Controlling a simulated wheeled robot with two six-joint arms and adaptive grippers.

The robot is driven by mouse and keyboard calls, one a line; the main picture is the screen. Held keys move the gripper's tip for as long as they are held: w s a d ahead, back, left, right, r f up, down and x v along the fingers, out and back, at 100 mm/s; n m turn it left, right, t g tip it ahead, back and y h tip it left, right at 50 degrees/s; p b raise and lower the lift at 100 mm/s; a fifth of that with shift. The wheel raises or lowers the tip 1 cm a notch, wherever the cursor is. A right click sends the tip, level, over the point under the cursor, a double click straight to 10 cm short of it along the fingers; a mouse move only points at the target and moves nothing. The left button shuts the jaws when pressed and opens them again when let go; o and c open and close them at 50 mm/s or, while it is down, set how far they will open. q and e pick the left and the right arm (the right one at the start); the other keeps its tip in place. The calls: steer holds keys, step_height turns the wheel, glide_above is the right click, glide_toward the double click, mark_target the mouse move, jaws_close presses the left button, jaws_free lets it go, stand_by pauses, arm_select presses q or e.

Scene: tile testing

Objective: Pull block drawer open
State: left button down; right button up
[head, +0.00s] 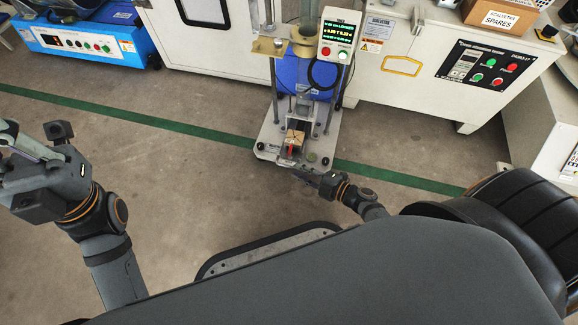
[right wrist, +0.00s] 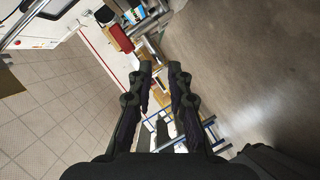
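The block drawer (head: 291,151) sits low at the front of the test stand, with a tan block (head: 295,137) and a small red part on it. My right gripper (head: 299,172) is low in front of the drawer, close to its front edge; whether it touches cannot be told. In the right wrist view its two dark fingers (right wrist: 161,68) stand apart with a gap between them, and I see nothing clearly held. My left gripper (head: 22,142) is raised at the far left, away from the stand; its finger opening is unclear.
The test stand's base plate (head: 326,147) carries upright posts and a display box (head: 339,37). White cabinets (head: 384,73) stand behind and to the right. A blue machine (head: 88,43) is at the back left. The floor (head: 180,170) between my arms is clear.

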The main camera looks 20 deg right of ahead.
steer(key=v, duration=0.6)
